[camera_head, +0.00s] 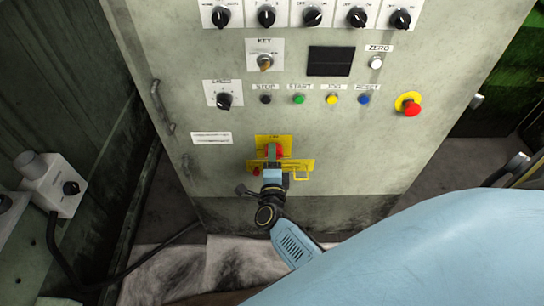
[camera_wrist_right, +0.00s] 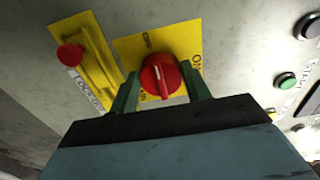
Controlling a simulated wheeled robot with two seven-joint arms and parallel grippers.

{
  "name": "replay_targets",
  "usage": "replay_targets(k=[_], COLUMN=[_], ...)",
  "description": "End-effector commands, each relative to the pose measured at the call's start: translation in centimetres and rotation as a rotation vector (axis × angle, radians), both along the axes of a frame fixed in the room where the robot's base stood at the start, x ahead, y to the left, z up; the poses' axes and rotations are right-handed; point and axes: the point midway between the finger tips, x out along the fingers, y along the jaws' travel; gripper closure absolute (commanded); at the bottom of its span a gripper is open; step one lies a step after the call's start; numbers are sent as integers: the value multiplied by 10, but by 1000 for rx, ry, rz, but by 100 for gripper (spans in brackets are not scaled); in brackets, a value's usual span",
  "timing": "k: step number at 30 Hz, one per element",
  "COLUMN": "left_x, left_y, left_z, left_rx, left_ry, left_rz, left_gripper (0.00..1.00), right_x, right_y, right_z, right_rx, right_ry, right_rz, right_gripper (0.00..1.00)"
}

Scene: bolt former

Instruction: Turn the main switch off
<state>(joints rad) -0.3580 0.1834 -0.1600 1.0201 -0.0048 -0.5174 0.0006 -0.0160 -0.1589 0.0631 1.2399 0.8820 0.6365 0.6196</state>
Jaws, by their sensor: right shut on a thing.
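The main switch is a red rotary knob (camera_head: 277,151) on a yellow plate (camera_head: 265,141), low on the grey control panel. In the right wrist view the red knob (camera_wrist_right: 161,76) shows up close, with "ON" lettering on the plate to its right. My right gripper (camera_head: 273,158) reaches the knob from below in the head view. In the right wrist view its two green fingers (camera_wrist_right: 160,90) stand on either side of the knob and are shut on it. The knob's pointer line runs roughly up and down in that view. My left gripper is not in view.
A yellow lockout plate (camera_head: 299,166) with a red button (camera_wrist_right: 70,55) sits beside the switch. Above are stop, start, jog and reset buttons, a red emergency stop (camera_head: 411,108), a key switch (camera_head: 265,62) and several black knobs. A grey switch box (camera_head: 55,185) stands at left.

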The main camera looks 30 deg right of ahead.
Motion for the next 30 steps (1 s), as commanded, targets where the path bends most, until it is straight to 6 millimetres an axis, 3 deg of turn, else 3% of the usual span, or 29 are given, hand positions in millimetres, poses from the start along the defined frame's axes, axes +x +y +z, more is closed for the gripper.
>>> replay_targets(k=[14, 15, 20, 30], left_x=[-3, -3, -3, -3], left_y=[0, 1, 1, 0], left_z=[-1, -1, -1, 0], left_rx=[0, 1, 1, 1], left_ry=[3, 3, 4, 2], left_rz=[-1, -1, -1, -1], left_gripper=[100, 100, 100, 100], right_x=[0, 0, 0, -4], right_y=[-1, -1, -1, 2], right_z=[-1, -1, 0, 0], right_rx=[-16, -15, -14, -12], right_ry=[10, 9, 9, 9], right_rz=[-2, -2, -1, 0], right_gripper=[75, 51, 31, 31])
